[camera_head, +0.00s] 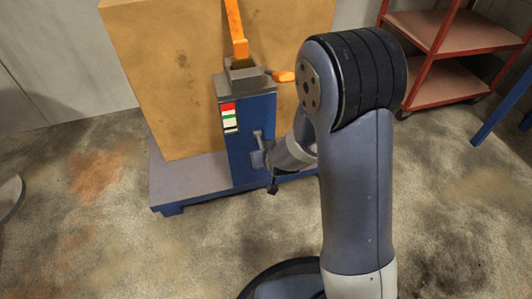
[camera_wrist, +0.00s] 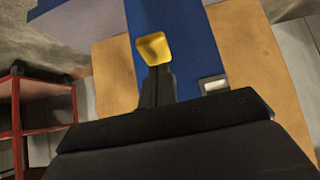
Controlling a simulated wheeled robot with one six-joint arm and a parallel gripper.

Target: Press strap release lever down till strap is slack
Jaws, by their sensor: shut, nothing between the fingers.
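A blue post (camera_head: 245,142) stands in front of a large tan crate. A grey head (camera_head: 243,80) tops it, with an orange strap (camera_head: 235,27) running up from it. A short orange lever-like piece (camera_head: 283,76) sticks out right of the head. My gripper (camera_head: 257,145) is in front of the post, below the head; its fingers are hard to separate from the post's face. In the wrist view my gripper's dark fingers (camera_wrist: 157,82) are shut and empty. A yellow piece (camera_wrist: 152,47) shows at their tips against the blue; I cannot tell whether they touch.
The tan crate (camera_head: 170,75) sits on a low blue pallet (camera_head: 188,185). A red, white and green label (camera_head: 229,117) is on the post. A red shelf cart (camera_head: 440,50) stands at the back right. Stained concrete floor (camera_head: 90,235) is clear at the front left.

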